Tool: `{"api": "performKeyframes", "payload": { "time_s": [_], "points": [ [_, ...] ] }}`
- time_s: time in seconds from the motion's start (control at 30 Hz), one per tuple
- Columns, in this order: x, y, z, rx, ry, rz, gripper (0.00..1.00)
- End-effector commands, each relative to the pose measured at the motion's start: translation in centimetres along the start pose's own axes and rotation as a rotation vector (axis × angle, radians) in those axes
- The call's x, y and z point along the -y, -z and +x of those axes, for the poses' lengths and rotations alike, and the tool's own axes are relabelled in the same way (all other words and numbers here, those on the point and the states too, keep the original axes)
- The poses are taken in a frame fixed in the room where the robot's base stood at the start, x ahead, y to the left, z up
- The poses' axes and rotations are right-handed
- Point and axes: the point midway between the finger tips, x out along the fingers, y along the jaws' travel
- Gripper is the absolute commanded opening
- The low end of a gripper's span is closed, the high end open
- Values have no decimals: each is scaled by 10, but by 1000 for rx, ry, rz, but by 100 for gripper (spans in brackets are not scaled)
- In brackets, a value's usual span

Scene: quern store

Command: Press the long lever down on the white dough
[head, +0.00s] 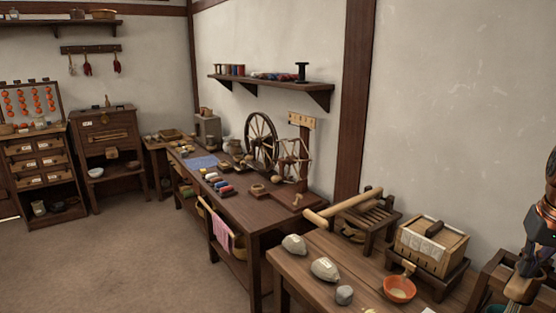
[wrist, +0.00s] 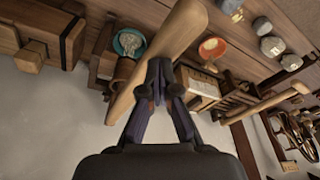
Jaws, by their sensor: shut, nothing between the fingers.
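A long, pale wooden lever (wrist: 182,32) runs slantwise through the wrist view. Its near end lies beside my gripper (wrist: 158,66), whose fingers are shut with nothing between them. The fingertips overlap the lever's edge in this view; I cannot tell whether they touch it. A teal-rimmed bowl (wrist: 119,38) holding something white and stringy (wrist: 133,45) shows left of the lever. I cannot make out a lump of white dough. In the head view, a pale wooden end (head: 520,289), probably this lever, shows at the right edge below my arm.
An orange bowl (head: 399,289), a slatted box (head: 431,247) and grey stones (head: 325,269) stand on the near bench. A second pale pole (head: 345,206) lies over a small slatted stand. A wall stands behind. Open floor (head: 130,260) is at the left.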

Motion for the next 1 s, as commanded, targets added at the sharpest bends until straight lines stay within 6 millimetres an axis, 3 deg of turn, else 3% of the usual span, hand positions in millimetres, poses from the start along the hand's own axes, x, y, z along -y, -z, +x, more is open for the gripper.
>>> {"api": "performKeyframes", "payload": {
  "time_s": [1.0],
  "points": [
    [4, -10, 12, 0, 0, 0, 0]
  ]
}}
